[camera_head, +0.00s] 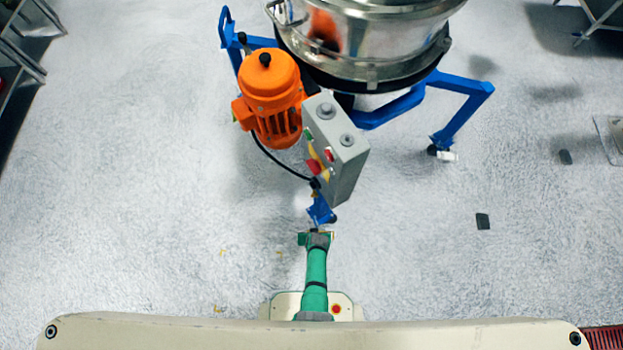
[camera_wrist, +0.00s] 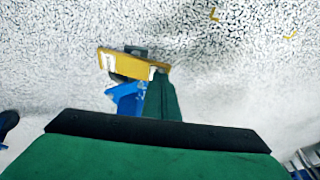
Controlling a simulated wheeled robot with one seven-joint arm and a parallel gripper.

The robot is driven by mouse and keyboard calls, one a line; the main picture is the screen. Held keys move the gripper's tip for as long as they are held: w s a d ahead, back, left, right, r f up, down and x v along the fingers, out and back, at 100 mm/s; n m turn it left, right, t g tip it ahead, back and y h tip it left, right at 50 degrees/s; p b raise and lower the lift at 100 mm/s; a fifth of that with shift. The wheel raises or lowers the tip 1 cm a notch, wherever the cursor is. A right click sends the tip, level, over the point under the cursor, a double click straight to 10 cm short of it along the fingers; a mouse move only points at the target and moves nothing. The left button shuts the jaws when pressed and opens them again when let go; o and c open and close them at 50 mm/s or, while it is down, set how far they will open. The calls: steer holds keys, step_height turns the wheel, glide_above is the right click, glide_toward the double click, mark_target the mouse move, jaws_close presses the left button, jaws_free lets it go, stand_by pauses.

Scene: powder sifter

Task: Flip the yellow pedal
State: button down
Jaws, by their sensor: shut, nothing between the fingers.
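The yellow pedal (camera_wrist: 128,64) shows in the wrist view as a slightly tilted yellow plate on a dark caster with a blue bracket (camera_wrist: 126,97). In the head view the blue caster leg (camera_head: 320,210) is in front of my gripper, but the pedal is too small there to make out clearly. My gripper (camera_head: 317,236) is low, close to the caster. In the wrist view its narrow green fingers (camera_wrist: 160,82) are shut and empty. Their tips overlap the pedal's right end; I cannot tell whether they touch it.
The sifter's steel drum (camera_head: 370,45) stands on a blue frame (camera_head: 462,110). An orange motor (camera_head: 270,95) and a grey control box (camera_head: 335,150) overhang the caster. Racks stand at the upper corners. The grey floor (camera_head: 130,200) is mostly clear.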

steer(key=shift+s+a+f, duration=0.15)
steer(key=shift+a+f, duration=0.2)
steer(key=shift+a, duration=0.1)
steer(key=shift+a+f, duration=0.9)
steer(key=shift+f, duration=0.15)
steer(key=shift+a, duration=0.1)
stand_by(0.3)
steer(key=s+a+r, duration=0.1)
steer(key=a+r, duration=0.1)
steer(key=r, duration=0.4)
steer(key=s+a+r, duration=0.1)
steer(key=a+r, duration=0.1)
steer(key=r, duration=0.4)
steer(key=shift+s+a+r, duration=0.25)
steer(key=shift+a, duration=0.15)
